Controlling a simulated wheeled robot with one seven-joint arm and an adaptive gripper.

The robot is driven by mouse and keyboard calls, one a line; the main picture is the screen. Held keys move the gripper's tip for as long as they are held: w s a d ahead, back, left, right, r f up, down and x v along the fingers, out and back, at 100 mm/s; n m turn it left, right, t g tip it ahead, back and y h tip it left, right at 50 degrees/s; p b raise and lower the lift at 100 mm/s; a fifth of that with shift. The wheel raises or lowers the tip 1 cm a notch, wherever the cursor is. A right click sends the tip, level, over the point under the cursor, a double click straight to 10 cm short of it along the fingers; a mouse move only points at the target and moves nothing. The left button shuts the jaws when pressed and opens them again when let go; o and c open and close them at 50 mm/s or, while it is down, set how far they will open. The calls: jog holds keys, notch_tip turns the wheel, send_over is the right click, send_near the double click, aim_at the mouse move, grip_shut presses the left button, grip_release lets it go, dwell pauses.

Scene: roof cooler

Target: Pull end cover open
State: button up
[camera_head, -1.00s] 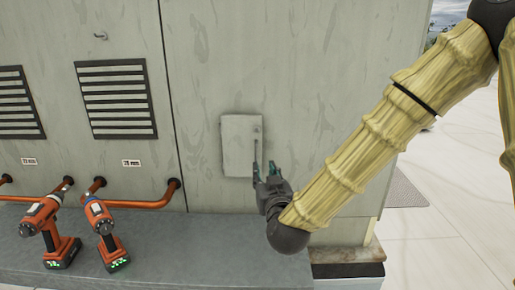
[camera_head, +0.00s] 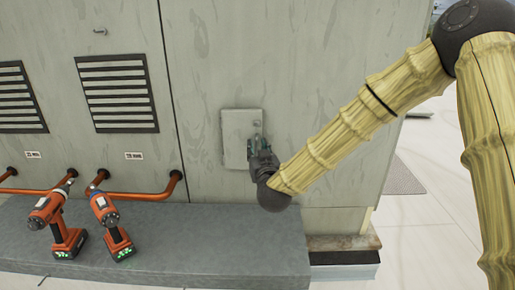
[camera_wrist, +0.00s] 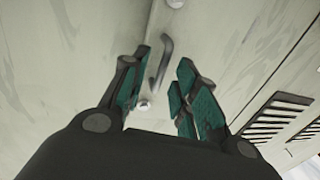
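The end cover (camera_head: 235,139) is a small pale grey-green panel on the cooler's side wall in the head view, and it looks closed. Its grey bar handle (camera_wrist: 161,63) shows in the wrist view, between and a little beyond the fingertips. A round knob (camera_wrist: 175,3) is at the top edge of that view, and a small round bolt (camera_wrist: 143,106) lies below the handle. My gripper (camera_head: 256,141) is in front of the cover's right part and hides the handle in the head view. In the wrist view my gripper (camera_wrist: 162,75) has its teal-padded fingers apart, with nothing visibly held.
Two orange drills (camera_head: 60,223) (camera_head: 110,223) stand on the grey ledge (camera_head: 200,245) at left. Orange pipes (camera_head: 140,195) run along the wall above it, below louvred vents (camera_head: 117,93). The ledge below the cover is clear.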

grip_shut()
jog(key=shift+s+a, duration=0.1)
jog(key=shift+s, duration=0.05)
